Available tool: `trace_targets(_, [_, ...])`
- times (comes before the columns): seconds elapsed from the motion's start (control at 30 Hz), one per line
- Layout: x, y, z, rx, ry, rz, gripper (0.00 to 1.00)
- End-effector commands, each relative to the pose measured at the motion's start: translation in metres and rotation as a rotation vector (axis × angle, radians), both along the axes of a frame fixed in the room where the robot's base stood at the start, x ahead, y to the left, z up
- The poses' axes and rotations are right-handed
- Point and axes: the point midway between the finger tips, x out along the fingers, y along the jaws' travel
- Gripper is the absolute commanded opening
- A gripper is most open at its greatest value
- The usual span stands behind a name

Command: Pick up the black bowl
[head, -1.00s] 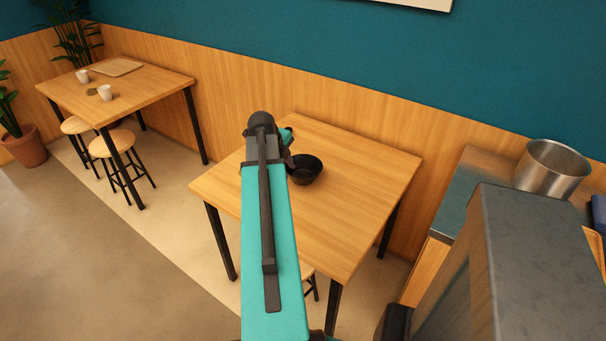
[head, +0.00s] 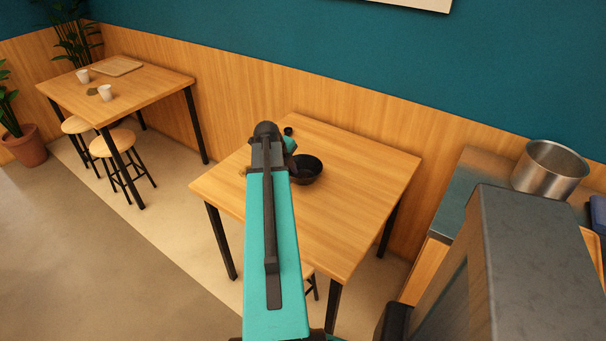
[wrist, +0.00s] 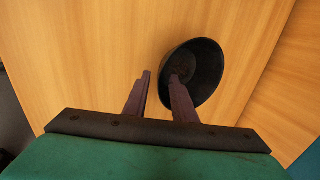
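The black bowl (head: 308,170) sits upright on the near wooden table (head: 345,190), partly hidden behind my arm in the head view. In the wrist view the bowl (wrist: 205,72) is just beyond my fingers, to the right of centre. My gripper (wrist: 160,76) is open, its two dark fingers apart with bare table showing between them. The right fingertip overlaps the bowl's near left rim in the picture; the left finger is outside the bowl. I cannot tell whether a finger touches it.
A metal pot (head: 550,168) stands on a counter at right. A second table (head: 130,85) with cups, a tray and stools is at far left. The near table's right side is clear.

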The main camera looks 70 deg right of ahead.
Motion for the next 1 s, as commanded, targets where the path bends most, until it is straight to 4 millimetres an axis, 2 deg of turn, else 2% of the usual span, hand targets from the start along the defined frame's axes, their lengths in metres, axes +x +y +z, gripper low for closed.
trace_targets(0.4, [-0.003, -0.014, -0.030, 0.000, 0.000, 0.001, 0.24])
trace_targets(1.0, [-0.003, -0.014, -0.031, 0.000, 0.000, 0.001, 0.24])
